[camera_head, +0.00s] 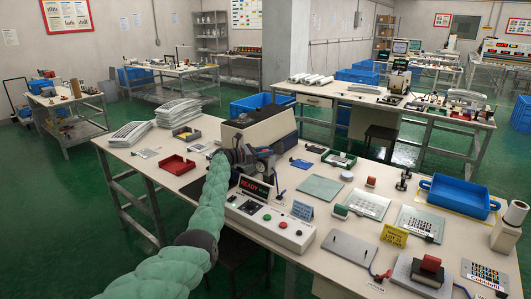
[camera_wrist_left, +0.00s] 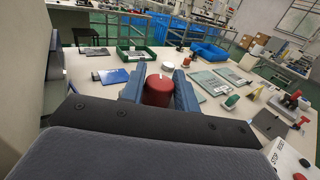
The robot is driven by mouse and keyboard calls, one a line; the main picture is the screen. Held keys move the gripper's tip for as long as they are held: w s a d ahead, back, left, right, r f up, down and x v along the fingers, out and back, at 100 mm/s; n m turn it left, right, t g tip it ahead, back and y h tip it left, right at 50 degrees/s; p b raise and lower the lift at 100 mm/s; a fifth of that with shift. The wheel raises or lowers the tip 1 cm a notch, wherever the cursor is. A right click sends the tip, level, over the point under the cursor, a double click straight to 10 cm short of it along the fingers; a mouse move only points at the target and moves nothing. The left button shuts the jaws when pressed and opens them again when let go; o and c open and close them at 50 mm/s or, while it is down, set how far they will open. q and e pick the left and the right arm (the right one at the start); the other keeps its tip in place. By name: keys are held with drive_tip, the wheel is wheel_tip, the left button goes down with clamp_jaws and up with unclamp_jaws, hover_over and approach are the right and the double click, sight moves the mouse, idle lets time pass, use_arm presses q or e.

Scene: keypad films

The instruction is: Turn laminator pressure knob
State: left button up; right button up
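The laminator (camera_head: 262,128) is a grey and dark machine on the near workbench. My left arm, in a green sleeve, reaches up to it, with the left gripper (camera_head: 262,155) at its near side. In the left wrist view, a red round knob (camera_wrist_left: 158,90) with a white mark on top sits between the two blue fingers of the left gripper (camera_wrist_left: 160,82). The fingers lie against both sides of the knob with no clear gap. In the head view the gripper hides the knob. My right gripper is not in view.
A control box with a READY display (camera_head: 251,186) and buttons stands just right of my arm. A red tray (camera_head: 177,165) lies to the left. A blue tray (camera_head: 458,197), boards and small parts fill the right side of the bench (camera_head: 300,260).

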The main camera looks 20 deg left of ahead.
use_arm(q)
drive_tip(key=o, duration=0.3)
drive_tip(key=shift+s+a, duration=0.1)
drive_tip(key=shift+a, duration=0.05)
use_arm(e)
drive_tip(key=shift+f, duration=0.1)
use_arm(q)
drive_tip(key=shift+s+a+f, duration=0.1)
drive_tip(key=shift+s+a, duration=0.1)
drive_tip(key=shift+a, duration=0.1)
drive_tip(key=b+v, duration=0.1)
drive_tip(key=v, duration=0.5)
drive_tip(key=shift+s+a, duration=0.3)
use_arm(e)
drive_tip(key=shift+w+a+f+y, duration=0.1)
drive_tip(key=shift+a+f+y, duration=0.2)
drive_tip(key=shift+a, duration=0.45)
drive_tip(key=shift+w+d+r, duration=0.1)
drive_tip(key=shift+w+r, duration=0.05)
